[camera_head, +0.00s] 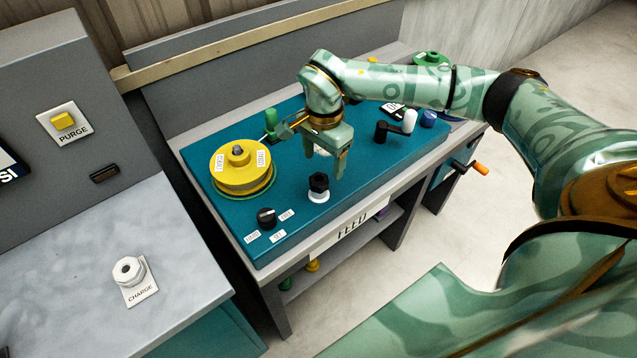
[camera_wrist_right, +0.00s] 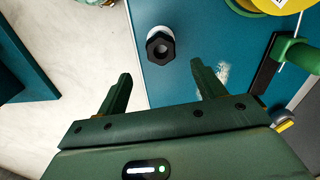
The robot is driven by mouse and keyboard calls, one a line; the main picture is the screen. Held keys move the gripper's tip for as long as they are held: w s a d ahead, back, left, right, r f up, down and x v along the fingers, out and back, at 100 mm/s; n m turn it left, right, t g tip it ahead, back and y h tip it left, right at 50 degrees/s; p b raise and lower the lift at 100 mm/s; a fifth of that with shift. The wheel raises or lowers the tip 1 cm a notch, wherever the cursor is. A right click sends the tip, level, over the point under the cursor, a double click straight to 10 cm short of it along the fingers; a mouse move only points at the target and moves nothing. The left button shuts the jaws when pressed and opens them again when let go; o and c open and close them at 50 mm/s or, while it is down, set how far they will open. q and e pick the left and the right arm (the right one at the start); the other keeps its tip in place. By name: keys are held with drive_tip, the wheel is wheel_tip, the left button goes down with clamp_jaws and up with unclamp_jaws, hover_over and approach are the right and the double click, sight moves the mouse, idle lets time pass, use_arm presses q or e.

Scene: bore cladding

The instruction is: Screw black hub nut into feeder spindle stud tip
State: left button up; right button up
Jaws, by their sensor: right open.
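The black hub nut (camera_head: 319,183) is a dark hexagonal piece on a round white base on the teal panel, near its front edge. In the right wrist view the nut (camera_wrist_right: 160,47) lies beyond the fingertips, roughly centred between them. My right gripper (camera_head: 325,161) points down over the panel, just behind and above the nut. It is open and empty, and its fingers (camera_wrist_right: 161,74) stand wide apart. A yellow round feeder (camera_head: 233,178) with labels sits at the panel's left; a small grey tip (camera_head: 237,151), apparently the spindle stud, shows at its centre. My left gripper is not in view.
A black knob (camera_head: 267,218) with labels sits in front of the feeder. A green handle (camera_head: 271,122) stands behind it. A black-and-white lever (camera_head: 402,124) and blue knob (camera_head: 429,119) are at the right. A grey counter (camera_head: 90,270) adjoins on the left.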

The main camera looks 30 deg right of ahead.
sight(319, 175)
drive_tip(key=f, duration=0.3)
drive_tip(key=a+f+b, duration=0.1)
drive_tip(key=f, duration=0.1)
drive_tip(key=shift+w+f, duration=0.1)
drive_tip(key=shift+f, duration=0.05)
drive_tip(key=c, duration=1.1)
